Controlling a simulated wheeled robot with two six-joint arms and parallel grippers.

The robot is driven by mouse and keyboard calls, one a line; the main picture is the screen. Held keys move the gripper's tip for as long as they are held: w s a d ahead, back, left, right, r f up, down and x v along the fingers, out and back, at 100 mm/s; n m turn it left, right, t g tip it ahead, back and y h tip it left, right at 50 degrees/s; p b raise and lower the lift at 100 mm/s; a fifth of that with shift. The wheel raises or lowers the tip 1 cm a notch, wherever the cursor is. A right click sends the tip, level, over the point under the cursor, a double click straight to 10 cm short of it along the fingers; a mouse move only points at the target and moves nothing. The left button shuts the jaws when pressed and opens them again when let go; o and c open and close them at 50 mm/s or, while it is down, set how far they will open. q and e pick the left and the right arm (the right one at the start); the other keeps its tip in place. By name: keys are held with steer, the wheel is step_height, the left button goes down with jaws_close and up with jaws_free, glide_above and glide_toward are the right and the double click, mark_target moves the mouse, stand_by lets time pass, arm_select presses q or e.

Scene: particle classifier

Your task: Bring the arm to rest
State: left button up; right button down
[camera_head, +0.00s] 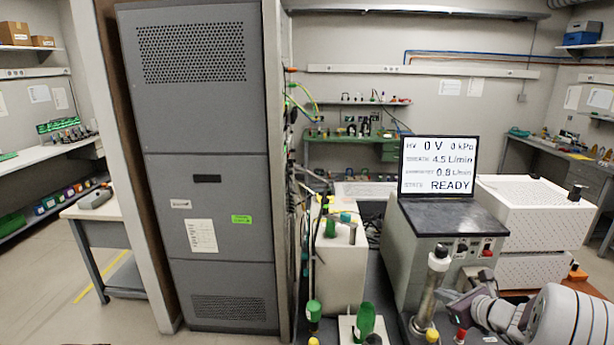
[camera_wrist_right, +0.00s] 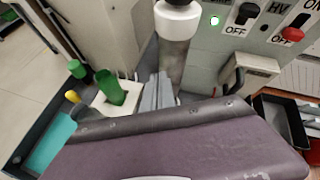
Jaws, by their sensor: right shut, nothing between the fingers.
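My right arm comes in from the lower right of the head view. Its gripper (camera_head: 449,296) is shut and empty, just right of the upright metal column (camera_head: 429,292) in front of the classifier (camera_head: 400,262). The right wrist view shows the closed grey fingers (camera_wrist_right: 158,92) beside the column's lower part (camera_wrist_right: 172,65); I cannot tell whether they touch. The classifier's screen (camera_head: 437,167) reads 0 V, 0 kPa, 4.5 L/min, 0.8 L/min and READY. A black switch (camera_wrist_right: 246,13) and a red switch (camera_wrist_right: 295,34) have OFF labels. My left gripper is not in view.
A white perforated box (camera_head: 533,213) is right of the classifier. A tall grey cabinet (camera_head: 207,130) stands at the left. Open floor lies at the far left.

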steer(key=s+a+f+n+g+y, duration=0.1)
steer(key=s+a+f+n+g, duration=0.15)
steer(key=a, duration=0.25)
steer(key=s+a+f+n+g+y, duration=0.1)
steer(key=a+n, duration=0.3)
steer(key=a, duration=0.1)
steer(key=s+a+f+n+g+y, duration=0.1)
steer(key=s+a+n+g, duration=0.15)
steer(key=a, duration=0.25)
steer(key=s+a+f+n+g+h, duration=0.2)
steer(key=s+a+n, duration=0.1)
steer(key=s+n, duration=0.5)
steer(key=s+a+f+n+g+h, duration=0.2)
steer(key=s+a+n, duration=0.2)
steer(key=s+n, duration=0.5)
steer(key=n, duration=0.5)
steer(key=shift+s+a+f+g+h, duration=0.15)
steer(key=shift+a+f+g+h, duration=0.05)
steer(key=shift+f+g+h, duration=0.1)
